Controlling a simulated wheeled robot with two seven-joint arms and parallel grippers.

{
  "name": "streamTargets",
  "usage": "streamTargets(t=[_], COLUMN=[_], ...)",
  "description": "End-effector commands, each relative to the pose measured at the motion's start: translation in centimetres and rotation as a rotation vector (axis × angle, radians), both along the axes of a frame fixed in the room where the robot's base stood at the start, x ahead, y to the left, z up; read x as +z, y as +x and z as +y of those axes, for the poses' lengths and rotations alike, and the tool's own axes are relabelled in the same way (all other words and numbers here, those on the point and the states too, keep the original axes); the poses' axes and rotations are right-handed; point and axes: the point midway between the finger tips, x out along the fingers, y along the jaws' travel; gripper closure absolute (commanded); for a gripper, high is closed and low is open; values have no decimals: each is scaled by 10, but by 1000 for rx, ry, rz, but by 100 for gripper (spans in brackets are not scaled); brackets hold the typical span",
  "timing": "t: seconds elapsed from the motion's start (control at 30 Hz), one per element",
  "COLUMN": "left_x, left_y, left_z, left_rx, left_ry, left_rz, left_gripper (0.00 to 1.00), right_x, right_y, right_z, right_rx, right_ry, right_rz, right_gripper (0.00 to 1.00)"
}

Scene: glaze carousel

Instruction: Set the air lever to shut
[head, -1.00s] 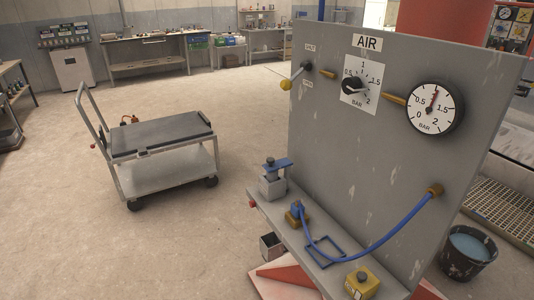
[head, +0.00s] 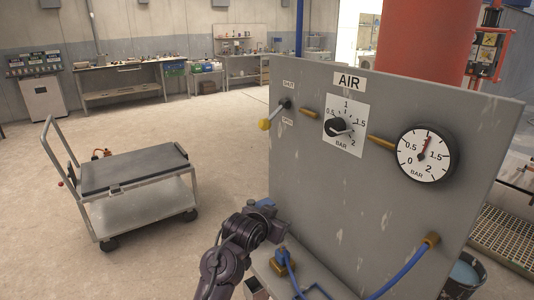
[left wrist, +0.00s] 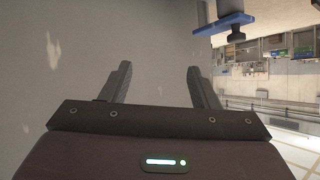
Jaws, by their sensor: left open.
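The air lever (head: 275,114) is at the upper left of the grey AIR panel (head: 330,200) in the head view. Its yellow knob (head: 265,124) hangs down and left of the black pivot (head: 286,103), level with the lower OPEN label (head: 287,121). The SHUT label (head: 289,86) is above the pivot. My left arm shows low beside the panel, well below the lever; its fingers cannot be made out there. In the left wrist view my left gripper (left wrist: 158,68) is open and empty, beside the grey panel face. The lever does not show in that view. My right gripper is out of view.
The panel carries a black regulator knob (head: 338,125) and a round gauge (head: 426,155), its red needle near 1. A blue clamp (left wrist: 222,22) stands near my left gripper. A blue hose (head: 405,270) curves at lower right.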

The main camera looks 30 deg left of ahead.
Motion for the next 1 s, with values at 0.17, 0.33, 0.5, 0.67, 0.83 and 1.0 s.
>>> streamTargets(t=[0.17, 0.33, 0.5, 0.67, 0.83, 1.0], left_x=[110, 182, 207, 210, 211, 209], left_y=[45, 59, 64, 82, 108, 127], left_z=[52, 85, 98, 102, 108, 112], left_rx=[56, 89, 101, 100, 100, 100], left_ry=[-15, -33, -42, -43, -43, -43], left_rz=[-284, -473, -539, -541, -541, -540], left_gripper=[45, 45, 45, 45, 45, 45], right_x=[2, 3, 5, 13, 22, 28], right_y=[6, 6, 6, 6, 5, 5], right_z=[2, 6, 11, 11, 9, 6], right_rx=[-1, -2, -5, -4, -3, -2], right_ry=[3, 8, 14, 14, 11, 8], right_rz=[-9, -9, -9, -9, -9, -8], right_gripper=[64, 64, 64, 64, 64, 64])
